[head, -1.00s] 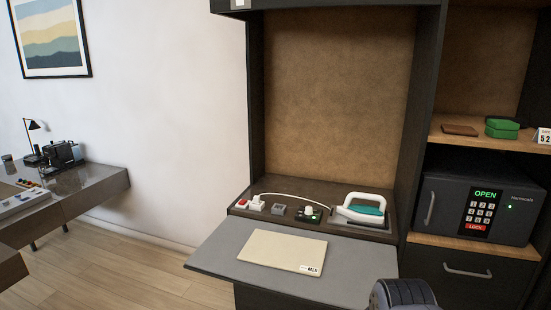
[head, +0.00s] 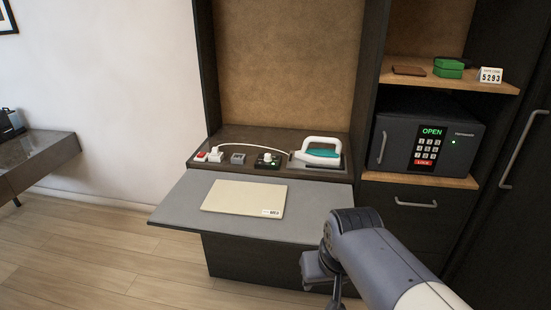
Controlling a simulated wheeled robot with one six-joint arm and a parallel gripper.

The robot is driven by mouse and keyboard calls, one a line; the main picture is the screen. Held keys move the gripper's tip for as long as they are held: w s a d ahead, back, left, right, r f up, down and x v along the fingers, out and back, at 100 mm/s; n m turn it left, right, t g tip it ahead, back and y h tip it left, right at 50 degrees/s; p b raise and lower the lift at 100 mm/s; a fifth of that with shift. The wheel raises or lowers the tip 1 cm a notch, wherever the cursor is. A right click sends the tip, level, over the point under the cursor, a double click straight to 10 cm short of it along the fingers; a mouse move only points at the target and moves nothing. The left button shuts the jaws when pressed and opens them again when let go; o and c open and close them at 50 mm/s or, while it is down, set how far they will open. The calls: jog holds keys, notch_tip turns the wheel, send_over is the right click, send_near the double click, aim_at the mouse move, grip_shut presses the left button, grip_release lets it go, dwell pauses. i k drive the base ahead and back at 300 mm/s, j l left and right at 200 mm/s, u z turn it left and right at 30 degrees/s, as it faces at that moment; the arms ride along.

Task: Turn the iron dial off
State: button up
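The iron (head: 320,152), white-handled with a teal body, rests at the right end of the dark brown shelf in the head view. Left of it is a small dark panel with a pale round knob, which looks like the iron dial (head: 267,159); a bit of green shows on it. Its exact setting is too small to read. A white cord arcs from the iron to a white plug (head: 215,154). My arm reaches in from the lower right, its end well below and in front of the shelf, apart from the dial. The fingers cannot be made out clearly.
A grey fold-out board (head: 315,196) juts out below the shelf, with a cream folder (head: 244,198) on it. A red switch (head: 201,156) and a grey block (head: 238,158) sit left of the dial. Open floor lies left.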

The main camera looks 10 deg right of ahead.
aim_at(267, 158)
jog(key=i+j, duration=0.55)
jog(key=i, duration=0.2)
jog(key=i+j+z, duration=0.1)
jog(key=i+j, duration=0.5)
jog(key=i, duration=0.2)
